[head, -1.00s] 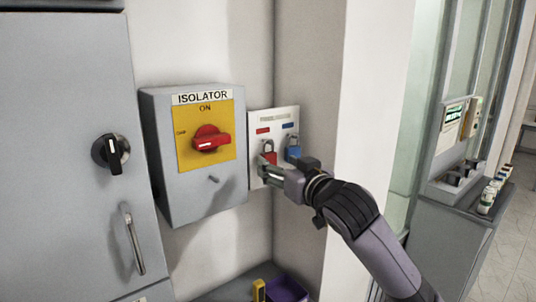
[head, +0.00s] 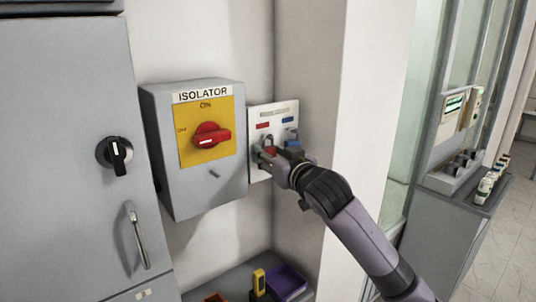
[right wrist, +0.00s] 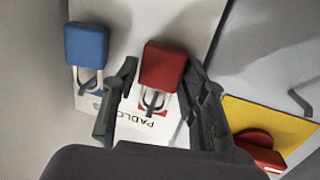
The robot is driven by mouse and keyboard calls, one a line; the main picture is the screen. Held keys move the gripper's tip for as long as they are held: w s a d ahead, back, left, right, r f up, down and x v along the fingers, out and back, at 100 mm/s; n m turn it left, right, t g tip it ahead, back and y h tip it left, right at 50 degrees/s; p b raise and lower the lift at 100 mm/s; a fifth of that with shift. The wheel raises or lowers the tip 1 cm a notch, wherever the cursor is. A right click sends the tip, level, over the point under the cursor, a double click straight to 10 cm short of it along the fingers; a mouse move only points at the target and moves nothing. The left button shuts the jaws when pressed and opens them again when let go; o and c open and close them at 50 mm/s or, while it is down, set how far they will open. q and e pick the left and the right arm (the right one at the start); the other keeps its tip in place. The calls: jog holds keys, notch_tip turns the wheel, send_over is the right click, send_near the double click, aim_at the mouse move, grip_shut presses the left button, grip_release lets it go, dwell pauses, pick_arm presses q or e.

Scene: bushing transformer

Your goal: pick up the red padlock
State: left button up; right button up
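The red padlock (head: 270,150) hangs on a white padlock board on the wall, mostly hidden by my right gripper in the head view. In the right wrist view the red padlock (right wrist: 163,66) shows between the two fingers of my right gripper (right wrist: 160,82). The fingers are apart, one on each side of the padlock, with a gap visible at the left finger; contact on the right is unclear. In the head view my right gripper (head: 268,158) is right at the board. My left gripper is not in view.
A blue padlock (right wrist: 86,45) hangs beside the red one, close to one finger. The grey isolator box (head: 212,187) with a red rotary handle (head: 211,136) stands out left of the board. A purple tray (head: 287,282) and a yellow item (head: 259,282) lie below.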

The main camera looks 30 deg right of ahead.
jog(key=c, duration=0.7)
jog(key=shift+r, duration=0.2)
jog(key=shift+c, duration=0.2)
jog(key=shift+r+b, duration=0.4)
jog(key=shift+r, duration=0.15)
jog(key=s+a+b, duration=0.1)
jog(key=s+b, duration=1)
jog(key=s, duration=0.3)
jog(key=shift+s+a+f, duration=0.2)
jog(key=shift+a+f, duration=0.05)
jog(key=shift+a, duration=0.1)
jog(key=s, duration=0.1)
jog(key=b, duration=0.1)
jog(key=s+b, duration=0.1)
jog(key=shift+s+a+r, duration=0.1)
jog(key=shift+s+r, duration=0.15)
jog(key=shift+s, duration=0.1)
jog(key=shift+s+a+r+p, duration=0.1)
jog(key=shift+s+r+p, duration=0.35)
jog(key=shift+r, duration=0.3)
jog(key=shift+f, duration=0.1)
